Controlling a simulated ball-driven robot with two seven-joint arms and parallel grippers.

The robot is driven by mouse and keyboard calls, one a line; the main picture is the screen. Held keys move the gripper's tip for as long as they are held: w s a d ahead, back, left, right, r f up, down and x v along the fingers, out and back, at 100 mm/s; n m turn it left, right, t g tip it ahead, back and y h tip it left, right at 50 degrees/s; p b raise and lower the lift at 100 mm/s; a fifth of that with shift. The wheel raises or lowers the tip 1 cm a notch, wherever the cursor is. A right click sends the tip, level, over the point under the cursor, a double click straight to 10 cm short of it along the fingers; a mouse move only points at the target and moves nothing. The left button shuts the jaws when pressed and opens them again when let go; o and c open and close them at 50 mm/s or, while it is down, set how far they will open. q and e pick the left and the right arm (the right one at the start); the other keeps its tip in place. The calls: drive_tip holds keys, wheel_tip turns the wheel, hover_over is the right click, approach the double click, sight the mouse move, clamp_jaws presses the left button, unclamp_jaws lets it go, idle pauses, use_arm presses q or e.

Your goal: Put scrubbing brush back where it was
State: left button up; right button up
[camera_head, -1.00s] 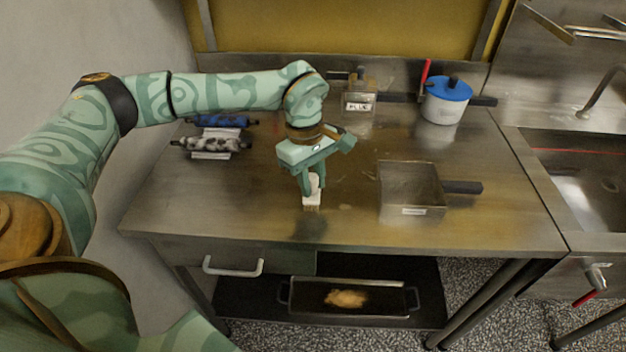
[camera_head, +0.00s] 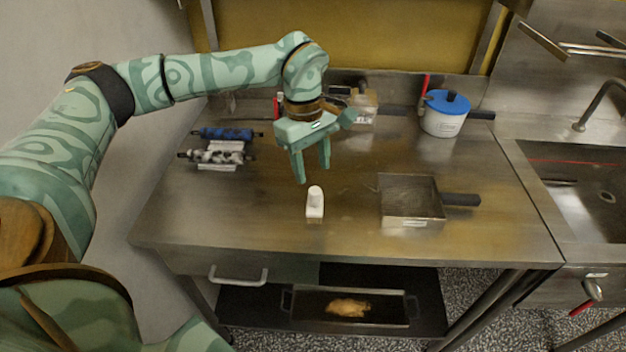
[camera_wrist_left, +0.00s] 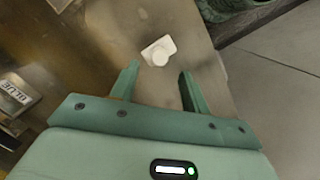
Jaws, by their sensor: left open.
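The scrubbing brush (camera_head: 315,203) is a small white block with a rounded knob on top. It stands on the steel table (camera_head: 270,215) near the middle of the front part. It also shows in the left wrist view (camera_wrist_left: 158,51), beyond and between the fingertips. My left gripper (camera_head: 313,174) is open and empty above and behind the brush, apart from it. Its two fingers also show in the left wrist view (camera_wrist_left: 159,75). My right gripper is not in view.
A mesh-bottomed tray (camera_head: 408,218) with a dark handle is right of the brush. A blue-lidded pot (camera_head: 444,122) and a labelled container (camera_head: 364,108) stand at the back. Two rollers (camera_head: 226,134) lie at the left. A sink (camera_head: 590,185) is at the right.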

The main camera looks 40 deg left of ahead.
use_arm(q)
drive_tip(key=r, duration=0.4)
drive_tip(key=shift+w+a+r+p, duration=0.1)
drive_tip(key=shift+a+r+p, duration=0.1)
drive_tip(key=shift+a+p, duration=0.2)
